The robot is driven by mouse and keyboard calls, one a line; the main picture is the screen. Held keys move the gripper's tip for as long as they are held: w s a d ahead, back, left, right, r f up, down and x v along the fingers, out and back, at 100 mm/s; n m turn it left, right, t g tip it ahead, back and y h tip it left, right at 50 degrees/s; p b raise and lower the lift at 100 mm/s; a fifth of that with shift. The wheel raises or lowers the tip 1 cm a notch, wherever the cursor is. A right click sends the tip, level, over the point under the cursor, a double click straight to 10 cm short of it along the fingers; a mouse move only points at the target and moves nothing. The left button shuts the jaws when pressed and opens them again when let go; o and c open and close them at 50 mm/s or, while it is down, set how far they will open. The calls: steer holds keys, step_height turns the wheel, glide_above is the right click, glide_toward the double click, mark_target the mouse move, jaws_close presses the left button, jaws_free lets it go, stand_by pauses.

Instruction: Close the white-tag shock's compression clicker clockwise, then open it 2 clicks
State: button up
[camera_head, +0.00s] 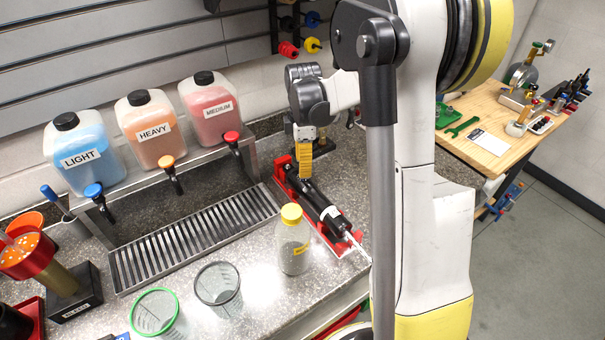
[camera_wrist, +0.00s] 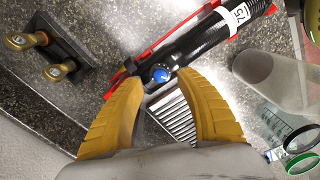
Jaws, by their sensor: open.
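A black shock (camera_head: 319,204) lies in a red cradle (camera_head: 336,247) on the speckled counter. It has a white band, and in the wrist view (camera_wrist: 210,40) this band (camera_wrist: 240,14) reads "75". A small blue knob (camera_wrist: 160,74) sits at the shock's near end in the wrist view. I cannot tell from its looks whether it is the compression clicker. My gripper (camera_wrist: 163,80) is open, its yellow fingers on either side of the knob and apart from it. In the head view my gripper (camera_head: 304,172) points down at the shock's far end, hiding that end.
A bottle with a yellow cap (camera_head: 293,240) stands close beside the cradle. Two clear cups (camera_head: 218,287) stand nearer the front. A drip grate (camera_head: 195,237) and fluid jugs (camera_head: 150,130) are at left. In the wrist view, a dark block with brass knobs (camera_wrist: 57,72) stands close by.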

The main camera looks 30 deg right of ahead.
steer(key=shift+f, duration=1.55)
jaws_close()
steer(key=shift+m+b, duration=0.3)
